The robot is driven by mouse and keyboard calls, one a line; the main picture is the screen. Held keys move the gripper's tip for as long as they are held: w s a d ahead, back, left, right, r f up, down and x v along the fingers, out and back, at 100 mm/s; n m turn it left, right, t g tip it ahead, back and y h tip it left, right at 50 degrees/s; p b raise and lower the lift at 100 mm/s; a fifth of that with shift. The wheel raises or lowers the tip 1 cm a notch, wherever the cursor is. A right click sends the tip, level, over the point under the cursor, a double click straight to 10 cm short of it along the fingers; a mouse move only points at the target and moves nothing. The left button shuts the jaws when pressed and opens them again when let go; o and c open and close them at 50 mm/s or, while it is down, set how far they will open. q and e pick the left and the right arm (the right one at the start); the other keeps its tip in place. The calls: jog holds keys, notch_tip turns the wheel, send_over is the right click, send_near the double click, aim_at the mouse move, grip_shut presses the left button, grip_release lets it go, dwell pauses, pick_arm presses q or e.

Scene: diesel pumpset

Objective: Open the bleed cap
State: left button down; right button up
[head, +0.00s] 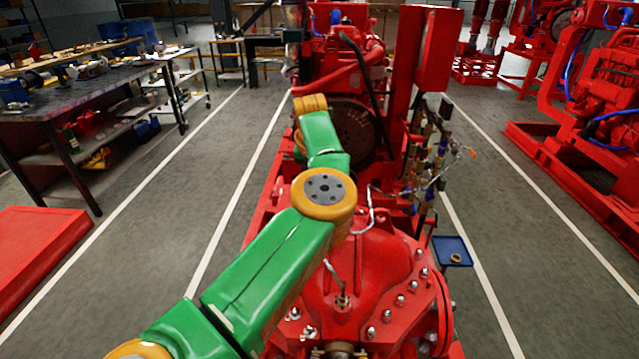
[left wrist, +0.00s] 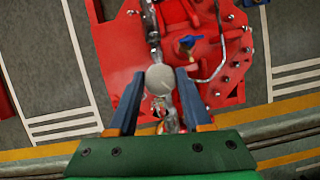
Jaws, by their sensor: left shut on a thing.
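In the left wrist view a round, pale grey cap, which I take to be the bleed cap (left wrist: 160,79), sits between the two fingertips of my left gripper (left wrist: 159,74). The fingers are shut on it from both sides. Shiny metal fittings show just below the cap between the fingers. In the head view my green and orange left arm reaches over the red pump, and the gripper and cap are hidden. I cannot tell whether the cap is still seated on its fitting. My right gripper is in neither view.
The red pump casing (head: 385,262) with bolts and a thin bent pipe lies under my arm. A small blue tray (head: 452,252) holding a brass-coloured ring (head: 456,258) is at its right. A cluttered workbench (head: 75,100) stands at left. A blue-handled valve (left wrist: 188,41) is near the cap.

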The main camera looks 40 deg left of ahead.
pick_arm(q)
jog(key=n+p, duration=0.1)
jog(key=n+y, duration=0.1)
jog(key=shift+r+n+p, duration=0.35)
jog(key=shift+n, duration=0.05)
jog(key=n+p, duration=0.1)
jog(key=n+g+p, duration=0.1)
jog(key=n+p, duration=0.1)
jog(key=shift+w+n+g+y, duration=0.15)
jog(key=shift+n+g+y, duration=0.15)
jog(key=shift+y, duration=0.1)
jog(key=shift+f+n, duration=0.2)
jog(key=shift+n, duration=0.3)
jog(key=shift+n+g, duration=0.3)
jog(key=shift+d, duration=0.1)
jog(key=shift+c, duration=1.6)
grip_release()
jog(key=shift+d, duration=0.1)
